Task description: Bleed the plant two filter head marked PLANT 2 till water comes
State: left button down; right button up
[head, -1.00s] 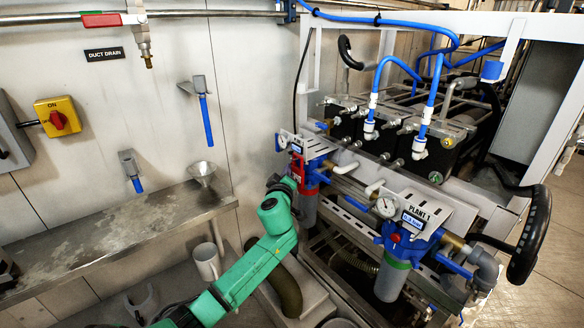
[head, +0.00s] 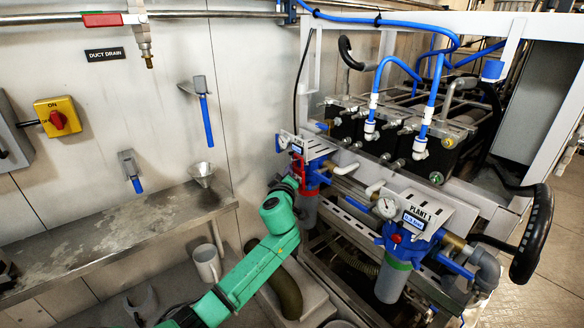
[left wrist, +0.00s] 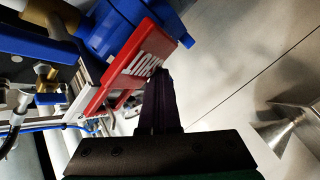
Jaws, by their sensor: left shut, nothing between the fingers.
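The rear filter head (head: 318,150), blue with a grey bowl below, is left of and behind the head labelled PLANT 1 (head: 408,232). No label is readable on the rear one. In the head view, my green left arm reaches up to its near left side, where a red part shows; the fingertips are hard to make out there. In the left wrist view, my left gripper (left wrist: 160,75) is shut and empty, its dark fingers beside the edge of a red plate (left wrist: 135,68) with white lettering. Contact is unclear. A blue body (left wrist: 120,25) lies behind the plate. My right gripper is not in view.
A steel funnel (head: 202,173) stands at the ledge (head: 110,230), left of the filter heads. Black membrane housings (head: 400,150) with blue hoses fill the rack behind. Pipes and frame bars crowd the heads.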

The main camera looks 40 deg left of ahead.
pick_arm(q)
jog(key=shift+s, duration=0.1)
dwell(0.6)
jog(key=shift+s+a, duration=0.2)
jog(key=shift+s, duration=0.55)
jog(key=s, duration=0.2)
jog(key=s+a, duration=0.1)
jog(key=s, duration=0.1)
jog(key=shift+s+a+p, duration=0.2)
jog(key=shift+s+p, duration=0.15)
jog(key=shift+s, duration=0.05)
jog(key=shift+f, duration=0.15)
